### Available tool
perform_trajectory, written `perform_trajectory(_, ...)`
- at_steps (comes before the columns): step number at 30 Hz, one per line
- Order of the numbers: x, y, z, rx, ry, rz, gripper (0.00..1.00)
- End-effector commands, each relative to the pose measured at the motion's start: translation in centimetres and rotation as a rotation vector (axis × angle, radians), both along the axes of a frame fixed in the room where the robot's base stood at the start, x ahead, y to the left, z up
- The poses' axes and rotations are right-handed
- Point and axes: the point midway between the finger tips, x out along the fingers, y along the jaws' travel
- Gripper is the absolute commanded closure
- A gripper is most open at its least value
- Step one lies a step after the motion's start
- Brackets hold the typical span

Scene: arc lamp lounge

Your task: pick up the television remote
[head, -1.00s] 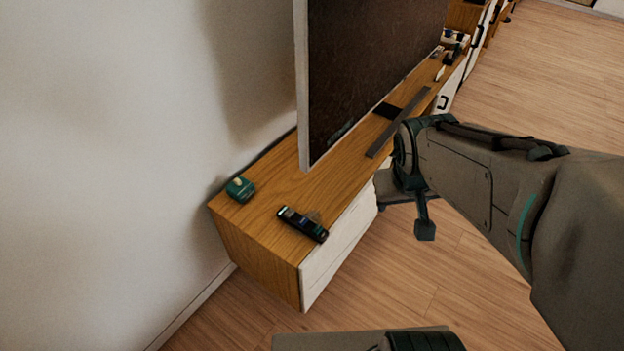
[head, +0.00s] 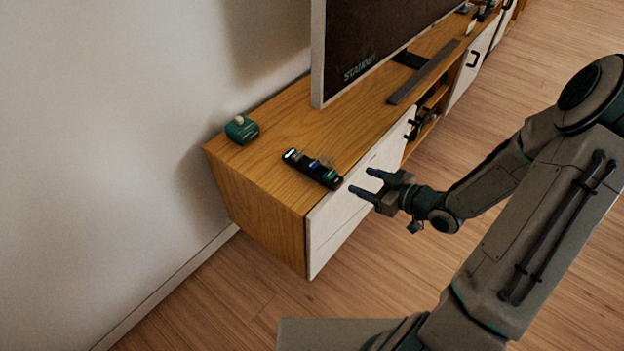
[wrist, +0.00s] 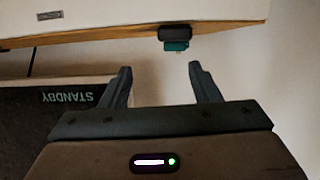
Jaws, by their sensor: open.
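The television remote (head: 326,176) looks like a dark, narrow bar with pale and teal patches. It lies on the wooden cabinet top, close to the front edge and near the left end. My gripper (head: 367,181) is open and empty, just off the cabinet's front, to the right of the remote, its fingers pointing toward it with a gap between. In the wrist view, which shows the cabinet upside down, a dark end, seemingly the remote (wrist: 175,33), sits beyond the fingertips of my gripper (wrist: 160,68), slightly right of centre.
A small green object (head: 241,130) stands on the cabinet (head: 257,165) behind the remote, near the wall. The television (head: 385,30) stands further back, with a dark grey bar (head: 424,72) in front. The wooden floor before the cabinet is clear around my arm.

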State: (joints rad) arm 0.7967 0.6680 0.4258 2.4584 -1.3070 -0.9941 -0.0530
Motion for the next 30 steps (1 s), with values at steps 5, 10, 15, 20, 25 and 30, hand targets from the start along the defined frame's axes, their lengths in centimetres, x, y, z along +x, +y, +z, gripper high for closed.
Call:
perform_trajectory(5,-0.8,0.8,-0.5,0.132,-0.061,0.043,0.44)
perform_trajectory(10,0.2,2.5,-0.7,0.155,-0.074,0.055,0.44)
perform_trajectory(15,2.3,5.3,-1.2,0.153,-0.075,0.056,0.44)
perform_trajectory(20,3.7,7.1,-1.5,0.152,-0.073,0.052,0.44)
perform_trajectory(25,4.4,7.9,-1.6,0.151,-0.073,0.051,0.44)
perform_trajectory(30,5.6,10.0,-2.1,0.151,-0.074,0.054,0.44)
